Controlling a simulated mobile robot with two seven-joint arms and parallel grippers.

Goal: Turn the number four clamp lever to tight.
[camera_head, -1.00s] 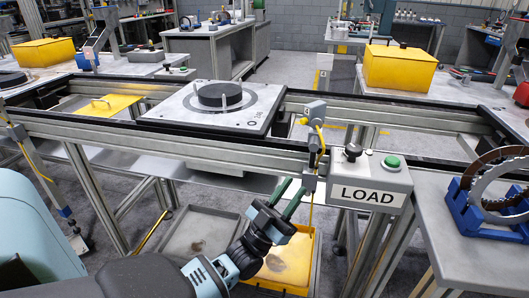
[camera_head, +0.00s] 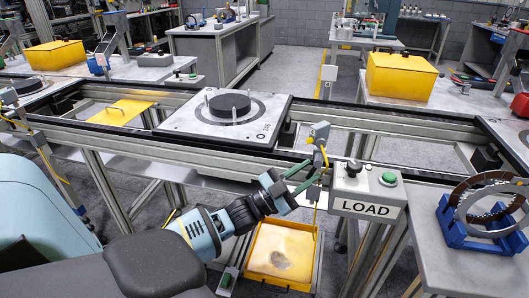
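A square pallet (camera_head: 188,122) with a round black disc (camera_head: 229,104) and upright pins sits on the conveyor frame. No lever marked with a number four can be made out in this view. My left gripper (camera_head: 302,178) is in front of the conveyor's near rail, its two green fingers spread apart and pointing up and right. Nothing shows between the fingers. They are close to the grey sensor bracket (camera_head: 319,133) and its yellow cable; I cannot tell whether they touch. My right gripper is not in view.
A control box (camera_head: 368,189) marked LOAD, with a green button and a black knob, stands right of the gripper. A blue rack (camera_head: 470,226) holds rings on the right table. A yellow tray (camera_head: 283,254) is below. A yellow bin (camera_head: 401,77) stands behind.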

